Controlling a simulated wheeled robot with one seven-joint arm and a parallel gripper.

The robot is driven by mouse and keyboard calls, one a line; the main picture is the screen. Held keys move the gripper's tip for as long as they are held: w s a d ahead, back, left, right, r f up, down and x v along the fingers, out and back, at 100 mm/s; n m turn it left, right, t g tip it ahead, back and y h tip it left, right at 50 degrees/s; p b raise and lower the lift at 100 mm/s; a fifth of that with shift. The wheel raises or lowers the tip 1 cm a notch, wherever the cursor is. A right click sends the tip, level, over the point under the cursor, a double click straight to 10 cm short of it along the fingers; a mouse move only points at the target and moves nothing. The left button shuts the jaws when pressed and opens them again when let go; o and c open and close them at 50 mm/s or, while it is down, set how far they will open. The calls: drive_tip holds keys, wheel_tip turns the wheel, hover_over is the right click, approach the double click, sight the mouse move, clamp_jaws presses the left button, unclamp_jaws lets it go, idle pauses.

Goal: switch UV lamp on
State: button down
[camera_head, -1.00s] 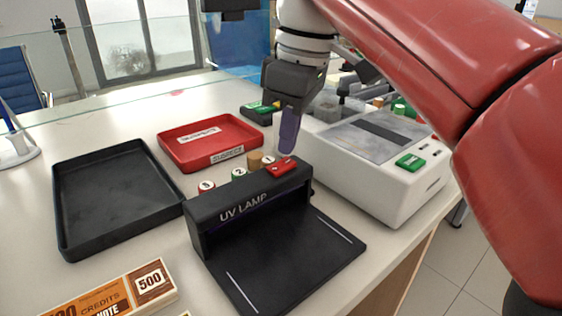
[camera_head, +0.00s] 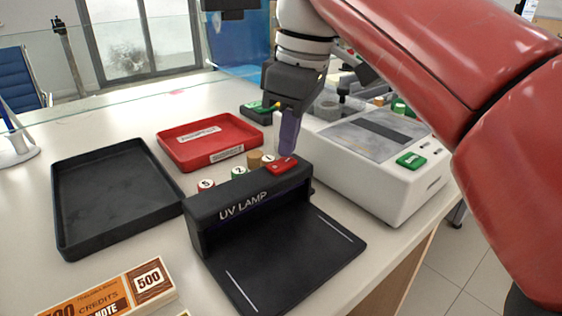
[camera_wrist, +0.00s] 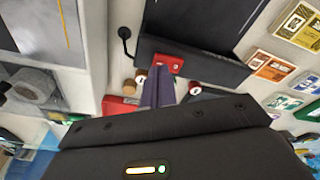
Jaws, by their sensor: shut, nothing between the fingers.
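The UV lamp (camera_head: 218,209) is a black housing with a flat black base plate, standing at the front of the counter. A red switch (camera_head: 281,167) sits on the right end of its top; it also shows in the wrist view (camera_wrist: 168,63). My gripper (camera_head: 288,150) points down with its purple fingers shut and empty, tips right at the back edge of the switch. In the wrist view the closed fingers (camera_wrist: 158,88) reach up to the switch and cover part of it. I cannot tell whether they touch it.
Numbered round stamps (camera_head: 206,185) stand close behind the lamp. A red tray (camera_head: 175,155) and a black tray (camera_head: 62,215) lie to the left. A white machine with a green button (camera_head: 410,161) stands close on the right. Banknote bundles (camera_head: 150,282) lie at front left.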

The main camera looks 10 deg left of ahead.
sight(289, 160)
drive_tip(key=shift+f+b, duration=0.4)
drive_tip(key=shift+f, duration=0.1)
wheel_tip(289, 160, up, 5)
drive_tip(key=p, duration=0.5)
drive_tip(key=shift+r, duration=1)
drive_tip(key=shift+s, duration=0.1)
